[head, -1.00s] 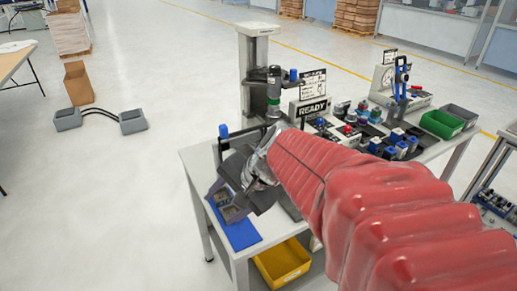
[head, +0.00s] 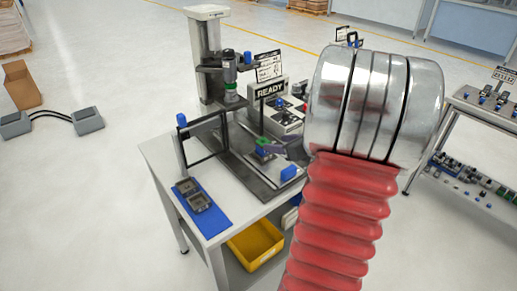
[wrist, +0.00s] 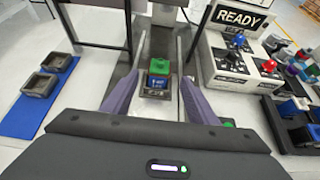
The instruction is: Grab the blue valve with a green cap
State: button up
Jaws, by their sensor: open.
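The blue valve with a green cap (wrist: 159,83) sits upright on a dark fixture between two grey rails, under the press. In the head view the valve (head: 262,147) is partly hidden by my gripper (head: 276,149). My gripper (wrist: 157,90) is open. In the wrist view its two purple fingers stand on the left and right of the valve, with a gap on each side. The valve is ahead, around the level of the fingertips; I cannot tell whether it is fully between them.
The press column (head: 207,60) stands behind the valve, its head above. Grey trays (head: 197,197) lie on a blue mat (head: 212,214) at left. More valves (wrist: 290,110) are at far right.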

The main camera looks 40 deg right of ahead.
aim_at(264, 142)
jog(key=shift+w, duration=0.1)
jog(key=shift+x, duration=4.25)
jog(key=shift+x, duration=2.6)
jog(key=shift+f, duration=0.1)
jog(key=c, duration=1.2)
jog(key=shift+o, duration=0.2)
notch_tip(264, 142, up, 10)
